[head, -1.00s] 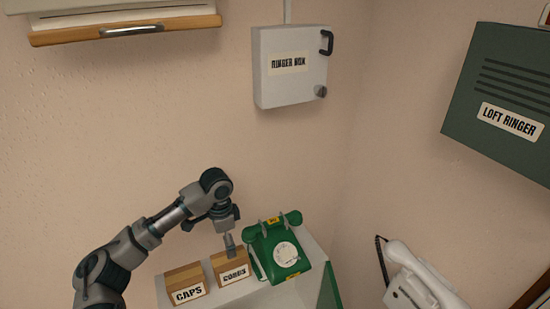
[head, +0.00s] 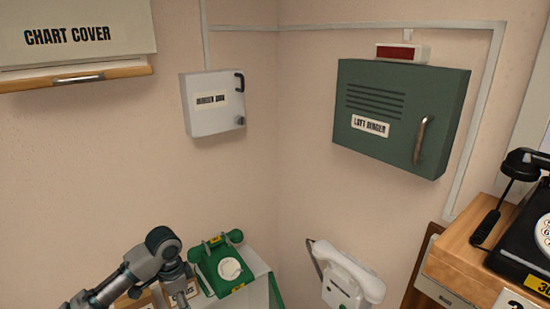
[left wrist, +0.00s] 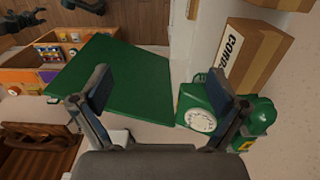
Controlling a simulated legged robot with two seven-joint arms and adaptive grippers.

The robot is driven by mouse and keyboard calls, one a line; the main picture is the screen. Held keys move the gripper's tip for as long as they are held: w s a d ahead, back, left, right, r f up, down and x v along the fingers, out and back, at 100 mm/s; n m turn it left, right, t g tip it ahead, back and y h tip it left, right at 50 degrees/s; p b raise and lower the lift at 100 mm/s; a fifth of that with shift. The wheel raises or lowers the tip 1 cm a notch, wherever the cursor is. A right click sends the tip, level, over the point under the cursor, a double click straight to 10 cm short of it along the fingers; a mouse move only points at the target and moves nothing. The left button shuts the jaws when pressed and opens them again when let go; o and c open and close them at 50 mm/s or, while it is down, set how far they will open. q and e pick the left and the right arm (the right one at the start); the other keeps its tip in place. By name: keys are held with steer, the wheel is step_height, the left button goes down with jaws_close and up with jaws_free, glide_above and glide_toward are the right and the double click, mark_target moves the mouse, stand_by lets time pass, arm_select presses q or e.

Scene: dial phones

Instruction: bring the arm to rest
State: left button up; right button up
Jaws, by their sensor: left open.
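My left arm enters the head view from the lower left. Its gripper sits by the box labelled cords (head: 183,291), left of the green dial phone (head: 215,270), with its fingertips hard to make out there. In the left wrist view my left gripper (left wrist: 158,90) is open, its two fingers spread with nothing held between them. That view also shows the green phone (left wrist: 197,112) by the right finger and the cords box (left wrist: 262,52) at the upper right.
A grey ringer box (head: 213,120), a green loft ringer (head: 385,150) and a chart cover (head: 75,35) are on the walls. A white phone (head: 345,275) hangs low on the right wall. A black phone (head: 520,240) stands on a wooden cabinet (head: 465,268) at right.

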arm_select(q)
steer(key=s+d+f+t+h, duration=0.1)
steer(key=s+d+f, duration=0.35)
steer(key=f, duration=0.35)
steer(key=s+d+f+h, duration=0.1)
steer(key=s+d+f, duration=0.2)
steer(key=d+f, duration=0.4)
steer(key=s+d+f+t+h, duration=0.1)
steer(key=s+d+f, duration=0.35)
steer(key=f, duration=0.45)
steer(key=s+a+f+n+t+y, duration=0.1)
steer(key=s+a+f+n, duration=0.25)
steer(key=s+a, duration=0.35)
steer(key=s+a+f+n+t+y, duration=0.1)
steer(key=s+a+f+n+y, duration=0.25)
steer(key=s, duration=0.65)
steer(key=s+a+f+n+g+h, duration=0.1)
steer(key=s+f, duration=0.1)
steer(key=f, duration=1.3)
steer(key=s+a+f+g+h, duration=0.1)
steer(key=s+f, duration=0.1)
steer(key=f, duration=1.3)
steer(key=s+a+f+g, duration=0.1)
steer(key=s+a+f, duration=0.2)
steer(key=s+f, duration=1)
steer(key=s, duration=0.2)
steer(key=shift+s+b, duration=0.35)
arm_select(e)
steer(key=shift+a+f, duration=0.25)
steer(key=shift+a, duration=0.55)
